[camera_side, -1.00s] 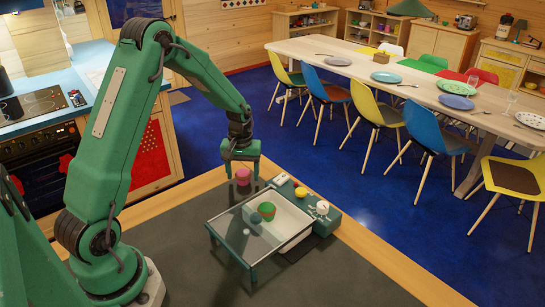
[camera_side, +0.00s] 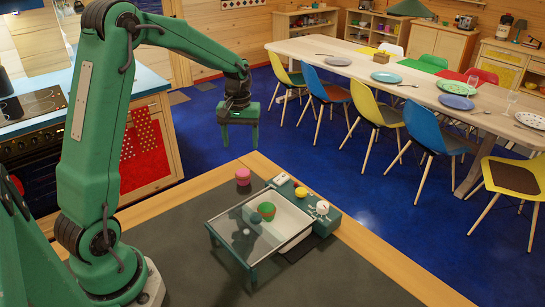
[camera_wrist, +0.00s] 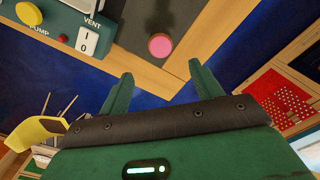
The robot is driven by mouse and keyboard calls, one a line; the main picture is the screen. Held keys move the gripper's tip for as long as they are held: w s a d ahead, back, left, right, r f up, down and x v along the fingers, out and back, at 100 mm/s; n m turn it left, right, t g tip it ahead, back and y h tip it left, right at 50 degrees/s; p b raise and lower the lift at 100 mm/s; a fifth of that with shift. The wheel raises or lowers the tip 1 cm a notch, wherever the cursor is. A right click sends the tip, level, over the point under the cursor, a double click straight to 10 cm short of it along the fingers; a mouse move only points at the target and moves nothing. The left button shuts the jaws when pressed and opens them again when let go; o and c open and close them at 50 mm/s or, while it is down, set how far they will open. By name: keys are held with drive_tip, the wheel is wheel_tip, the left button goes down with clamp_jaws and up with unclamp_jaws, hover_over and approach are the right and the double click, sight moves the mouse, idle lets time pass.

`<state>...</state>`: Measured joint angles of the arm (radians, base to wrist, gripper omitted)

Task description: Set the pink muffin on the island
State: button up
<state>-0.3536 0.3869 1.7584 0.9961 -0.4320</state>
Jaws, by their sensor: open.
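The pink muffin (camera_side: 243,177) stands upright near the far corner of the work table, on the edge of the dark mat, and shows as a pink disc in the wrist view (camera_wrist: 160,46). My gripper (camera_side: 239,143) is open and empty, raised clear above the muffin. In the wrist view my gripper (camera_wrist: 160,72) has its two fingers spread, with the muffin beyond the tips. I cannot tell which surface is the island.
Bare dark mat (camera_side: 330,285) lies in front. A stove counter (camera_side: 60,118) stands at left.

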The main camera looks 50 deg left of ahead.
drive_tip(key=shift+r, duration=0.15)
idle(0.5)
drive_tip(key=s+d+r+m+t, duration=0.3)
drive_tip(key=s+d+r+m, duration=0.1)
drive_tip(key=s+d+r, duration=0.55)
drive_tip(key=s+d+r+m+t, duration=0.1)
drive_tip(key=s+d+m, duration=0.4)
drive_tip(key=s, duration=0.6)
drive_tip(key=shift+d+r+t, duration=0.4)
drive_tip(key=shift+d+t, duration=0.25)
drive_tip(key=shift+t, duration=0.15)
